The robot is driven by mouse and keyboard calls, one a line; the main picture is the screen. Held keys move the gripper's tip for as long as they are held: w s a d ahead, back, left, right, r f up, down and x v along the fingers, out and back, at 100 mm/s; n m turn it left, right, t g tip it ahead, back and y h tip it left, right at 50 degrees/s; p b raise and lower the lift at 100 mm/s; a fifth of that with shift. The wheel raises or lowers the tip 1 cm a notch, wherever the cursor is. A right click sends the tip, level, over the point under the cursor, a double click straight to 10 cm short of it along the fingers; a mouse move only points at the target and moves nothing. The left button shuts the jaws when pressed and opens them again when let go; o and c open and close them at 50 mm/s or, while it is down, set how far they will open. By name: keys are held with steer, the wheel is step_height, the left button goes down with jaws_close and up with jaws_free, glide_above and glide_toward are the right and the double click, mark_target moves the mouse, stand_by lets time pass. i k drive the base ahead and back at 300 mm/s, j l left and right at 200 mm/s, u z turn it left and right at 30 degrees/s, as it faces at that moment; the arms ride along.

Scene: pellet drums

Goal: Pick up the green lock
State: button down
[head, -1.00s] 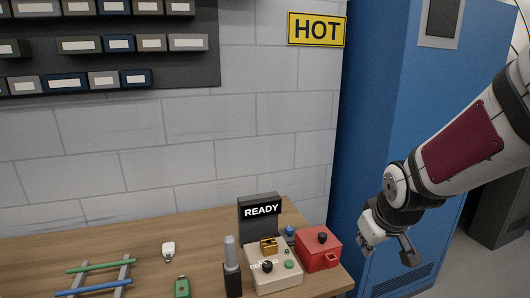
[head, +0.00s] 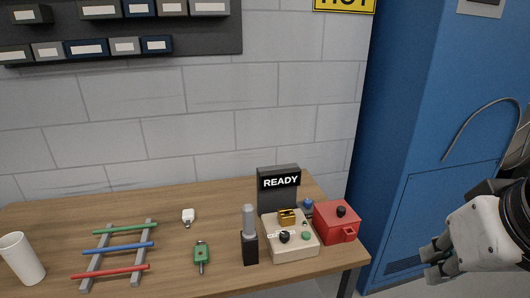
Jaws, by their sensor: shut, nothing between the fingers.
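The green lock (head: 201,253) is a small green body with a thin dark end, lying flat on the wooden table (head: 170,208) near its front edge. It is between the rack of coloured rods and a dark-based grey cylinder. My gripper (head: 430,263) is at the right of the head view, off the table's right end and well away from the lock. Its fingers look shut and empty. Nothing hides the lock.
A white tag (head: 188,217) lies behind the lock. A rod rack (head: 118,250) and white cup (head: 21,259) stand left. The grey cylinder (head: 249,235), beige button box (head: 290,236), READY sign (head: 279,182) and red box (head: 336,222) stand right. A blue cabinet (head: 420,130) stands beyond.

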mark_target(201, 257)
steer(key=i+j+u, duration=0.1)
steer(key=i, duration=0.3)
steer(key=i+j, duration=0.3)
steer(key=i+u, duration=0.05)
steer(key=i, duration=0.05)
